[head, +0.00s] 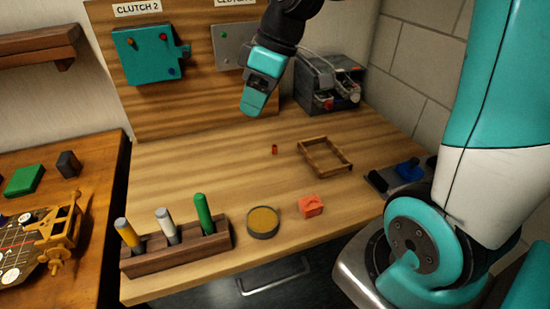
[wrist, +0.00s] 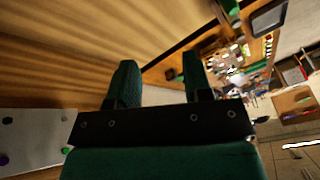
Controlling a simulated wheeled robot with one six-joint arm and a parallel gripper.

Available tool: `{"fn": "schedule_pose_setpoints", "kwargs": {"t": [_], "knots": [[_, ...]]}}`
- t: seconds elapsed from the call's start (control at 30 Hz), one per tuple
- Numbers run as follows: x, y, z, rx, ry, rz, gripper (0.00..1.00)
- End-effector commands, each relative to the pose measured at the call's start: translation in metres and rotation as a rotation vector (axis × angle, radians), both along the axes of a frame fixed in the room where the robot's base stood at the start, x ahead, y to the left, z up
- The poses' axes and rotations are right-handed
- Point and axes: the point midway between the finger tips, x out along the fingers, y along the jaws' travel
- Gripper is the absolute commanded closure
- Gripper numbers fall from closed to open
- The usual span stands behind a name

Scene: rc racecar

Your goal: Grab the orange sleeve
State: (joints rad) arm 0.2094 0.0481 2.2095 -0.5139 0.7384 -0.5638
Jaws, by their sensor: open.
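A small red-orange cylinder (head: 275,150), which looks like the sleeve, stands on the wooden bench top left of the wooden frame. It is too small to make out any hole. My gripper (head: 254,103) hangs above the back of the bench, up and left of the cylinder and apart from it. The wrist view shows its two green fingers (wrist: 158,82) spread, with nothing between them. I cannot make out the cylinder in the wrist view.
A wooden frame (head: 306,147), an orange block (head: 311,206), a round tin (head: 248,234) and a rack with several upright handles (head: 190,251) stand on the bench. A grey machine (head: 310,85) is at the back right. A teal panel (head: 135,60) hangs on the backboard.

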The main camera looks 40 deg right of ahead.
Motion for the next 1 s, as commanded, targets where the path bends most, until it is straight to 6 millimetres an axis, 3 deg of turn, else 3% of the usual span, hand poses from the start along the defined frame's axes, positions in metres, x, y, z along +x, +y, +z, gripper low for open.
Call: {"fn": "schedule_pose_setpoints", "kwargs": {"t": [0.03,0.1,0.2,0.33,0.47,0.8,1.0], "knots": [[0.024,-0.038,-0.027,-0.01,-0.025,-0.006,0.54],[0.045,-0.082,-0.044,-0.028,-0.065,0.017,0.54],[0.06,-0.135,-0.063,-0.052,-0.109,0.043,0.54],[0.067,-0.172,-0.077,-0.072,-0.139,0.066,0.54],[0.071,-0.174,-0.092,-0.075,-0.142,0.074,0.54],[0.09,-0.153,-0.161,-0.074,-0.141,0.072,0.54],[0.097,-0.146,-0.184,-0.077,-0.143,0.071,0.54]]}}
